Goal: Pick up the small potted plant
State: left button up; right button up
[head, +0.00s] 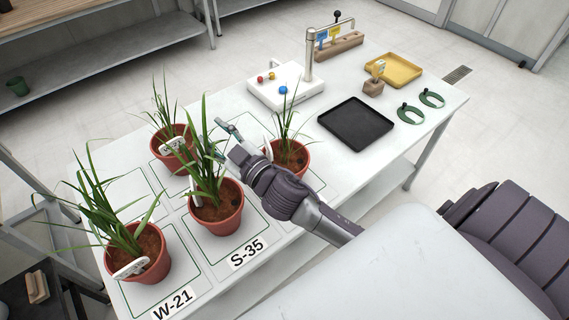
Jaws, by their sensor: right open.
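Several potted plants in terracotta pots stand on the white table. One plant (137,252) is at the front left, one (217,210) in the middle, one (172,146) at the back left, and one with sparse leaves (291,156) at the back right. I cannot tell for sure which is the small one. My right gripper (220,138) is open, above the table among the middle plant's leaves and near the back left pot. It seems to hold nothing; whether it touches leaves is unclear. My right wrist partly hides the back right pot. My left gripper is out of view.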

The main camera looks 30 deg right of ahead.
jog(key=s+a+r+n+g+y, duration=0.3)
jog(key=a+r+n+g+y, duration=0.5)
jog(key=a+r+n+y, duration=0.5)
jog(key=n+g+h, duration=0.6)
jog(key=g+h, duration=0.4)
jog(key=h, duration=0.8)
send_near(285, 146)
jog(key=f, duration=0.3)
jog(key=f+p, duration=0.1)
jog(key=f, duration=0.1)
jog(key=shift+s+d+f, duration=0.1)
jog(key=shift+s+f, duration=0.1)
jog(key=shift+s, duration=0.1)
jog(key=shift+w+f+p, duration=0.15)
jog(key=shift+f+p, duration=0.3)
jog(key=shift+f, duration=0.1)
jog(key=f, duration=0.2)
jog(key=f+p, duration=0.1)
jog(key=shift+w+d+f, duration=0.3)
jog(key=shift+w+d, duration=0.05)
jog(key=shift+f, duration=0.35)
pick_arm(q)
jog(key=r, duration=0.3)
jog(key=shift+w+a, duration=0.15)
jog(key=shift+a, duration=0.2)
